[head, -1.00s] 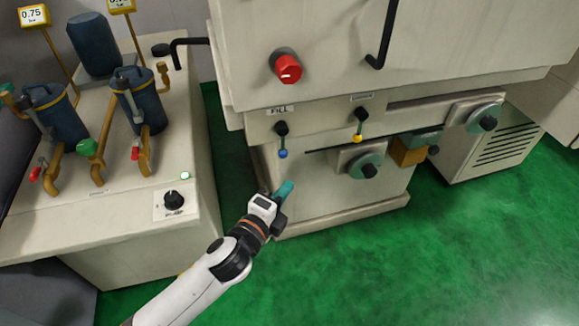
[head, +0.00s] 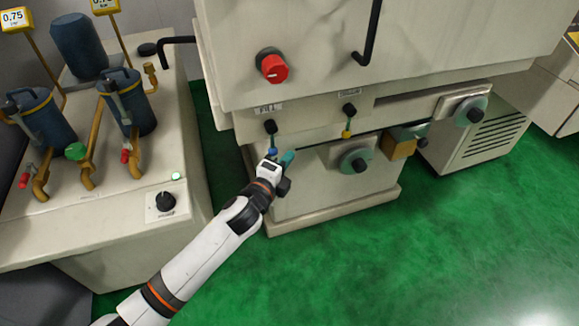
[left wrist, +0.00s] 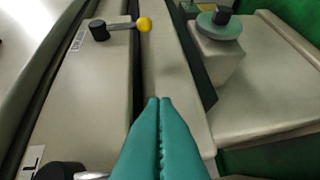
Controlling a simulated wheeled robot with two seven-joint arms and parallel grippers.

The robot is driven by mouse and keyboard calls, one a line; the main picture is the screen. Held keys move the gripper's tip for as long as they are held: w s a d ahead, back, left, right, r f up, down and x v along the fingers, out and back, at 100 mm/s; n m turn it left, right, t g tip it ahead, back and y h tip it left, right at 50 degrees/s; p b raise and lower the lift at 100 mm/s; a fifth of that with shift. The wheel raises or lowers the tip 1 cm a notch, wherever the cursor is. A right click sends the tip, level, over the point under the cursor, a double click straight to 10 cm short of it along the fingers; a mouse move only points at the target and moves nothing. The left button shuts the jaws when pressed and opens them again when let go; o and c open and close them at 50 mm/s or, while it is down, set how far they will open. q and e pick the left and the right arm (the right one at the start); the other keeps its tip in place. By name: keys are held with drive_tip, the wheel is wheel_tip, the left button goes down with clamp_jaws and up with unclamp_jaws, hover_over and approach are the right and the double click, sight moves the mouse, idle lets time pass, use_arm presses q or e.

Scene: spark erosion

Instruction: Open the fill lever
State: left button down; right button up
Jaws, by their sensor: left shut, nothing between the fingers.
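The fill lever (head: 271,137) hangs from a black pivot under the FILL label (head: 268,109) on the machine front, its blue knob at the bottom. In the left wrist view its black pivot (left wrist: 62,171) shows at the lower left edge; the blue knob is hidden there. My left gripper (head: 287,158) is shut and empty, its teal fingertips just right of the blue knob. I cannot tell whether they touch it. The fingers (left wrist: 160,105) are pressed together in the left wrist view. My right gripper is not in view.
A second lever with a yellow knob (head: 347,133) hangs to the right and also shows in the left wrist view (left wrist: 144,24). A teal handwheel (head: 354,161) juts out right of the gripper. A bench with blue canisters (head: 126,100) stands left. Green floor is clear in front.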

use_arm(q)
drive_tip(key=shift+a+r, duration=0.15)
drive_tip(key=shift+a, duration=0.75)
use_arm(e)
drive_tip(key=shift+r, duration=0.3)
